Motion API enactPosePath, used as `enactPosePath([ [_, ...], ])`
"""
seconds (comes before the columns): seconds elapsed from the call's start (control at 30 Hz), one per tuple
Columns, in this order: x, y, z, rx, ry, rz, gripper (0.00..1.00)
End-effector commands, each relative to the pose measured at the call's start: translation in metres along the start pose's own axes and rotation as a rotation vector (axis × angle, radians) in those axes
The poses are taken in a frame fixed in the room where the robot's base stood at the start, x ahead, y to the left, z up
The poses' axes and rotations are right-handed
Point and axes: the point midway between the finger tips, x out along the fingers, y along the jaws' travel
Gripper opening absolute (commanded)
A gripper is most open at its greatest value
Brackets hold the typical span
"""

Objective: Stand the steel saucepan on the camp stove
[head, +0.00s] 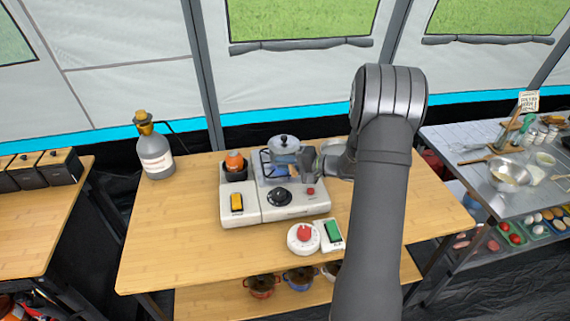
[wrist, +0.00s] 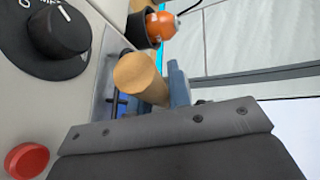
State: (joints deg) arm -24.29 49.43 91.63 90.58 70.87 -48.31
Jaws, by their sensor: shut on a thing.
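The camp stove (head: 289,206) is a pale unit on the wooden table, with a black knob and a red button; its knob (wrist: 62,32) also shows at upper left in the wrist view. My gripper (head: 310,165) is above the stove's back right part. It is shut on a round wooden handle (wrist: 140,78), whose end faces the wrist camera. A grey round shape, apparently the steel saucepan (head: 332,149), shows beside my wrist, partly hidden by my arm. Its base is hidden, so I cannot tell whether it touches the stove.
An orange item in a black holder (head: 235,163) stands at the left. A bottle (head: 155,155) is farther left; a red-dial timer (head: 303,236) and green item (head: 333,231) lie in front.

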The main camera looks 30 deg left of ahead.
Motion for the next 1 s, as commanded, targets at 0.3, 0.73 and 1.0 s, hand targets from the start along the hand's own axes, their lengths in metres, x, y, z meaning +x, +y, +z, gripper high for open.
enactPosePath([
  [0.3, 0.0, 0.002, 0.0, -0.001, 0.0, 0.0, 0.23],
  [0.73, -0.001, -0.001, 0.0, -0.002, 0.0, 0.0, 0.39],
  [1.0, -0.048, -0.001, -0.002, -0.001, 0.006, 0.0, 0.39],
])
